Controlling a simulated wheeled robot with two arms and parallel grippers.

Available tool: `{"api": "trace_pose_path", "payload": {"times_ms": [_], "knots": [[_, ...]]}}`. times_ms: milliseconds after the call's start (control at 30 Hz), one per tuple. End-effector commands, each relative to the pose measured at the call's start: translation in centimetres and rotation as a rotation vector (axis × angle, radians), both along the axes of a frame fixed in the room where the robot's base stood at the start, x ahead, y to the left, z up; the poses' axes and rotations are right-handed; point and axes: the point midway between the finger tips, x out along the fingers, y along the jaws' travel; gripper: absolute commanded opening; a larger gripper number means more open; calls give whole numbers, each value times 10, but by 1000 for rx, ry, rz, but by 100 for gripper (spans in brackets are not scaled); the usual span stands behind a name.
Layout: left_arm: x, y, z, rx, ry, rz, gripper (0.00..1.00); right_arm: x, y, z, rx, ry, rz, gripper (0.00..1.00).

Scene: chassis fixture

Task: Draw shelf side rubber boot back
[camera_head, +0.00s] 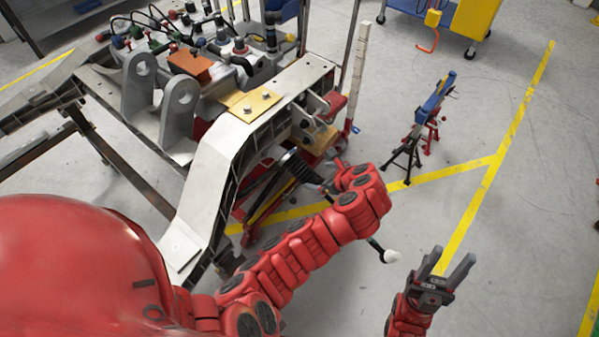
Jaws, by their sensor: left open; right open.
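A black ribbed rubber boot (300,167) shows beside the grey chassis frame, under its right side. A dark rod with a white end (390,256) emerges from behind my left forearm; whether it joins the boot is hidden. My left gripper (328,180) is at the end of the red arm, just right of the boot. It is open, but its fingers are small and partly hidden, so I cannot tell whether they touch the boot. My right gripper (455,262) is open and empty, over the floor at the lower right.
The chassis frame (215,155) fills the left, with grey brackets, an orange block (190,65) and hoses on top. A blue and red stand (430,110) is on the floor at right. A yellow cart (480,25) stands at the back. Floor around my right gripper is clear.

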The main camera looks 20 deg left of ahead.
Motion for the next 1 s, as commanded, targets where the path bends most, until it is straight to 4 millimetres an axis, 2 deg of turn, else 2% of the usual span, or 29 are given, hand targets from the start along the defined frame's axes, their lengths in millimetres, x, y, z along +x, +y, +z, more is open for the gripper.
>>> {"api": "trace_pose_path", "payload": {"times_ms": [133,500,767,1000], "knots": [[11,21,-20,2,5,9,100,0,0,8,0,-1,0,50],[35,53,-61,-1,3,5,100,0,0,13,0,0,0,50],[48,70,-83,-2,0,5,100,0,0,9,0,0,0,50],[56,81,-94,-1,-3,6,100,0,0,4,0,0,0,50]]}}
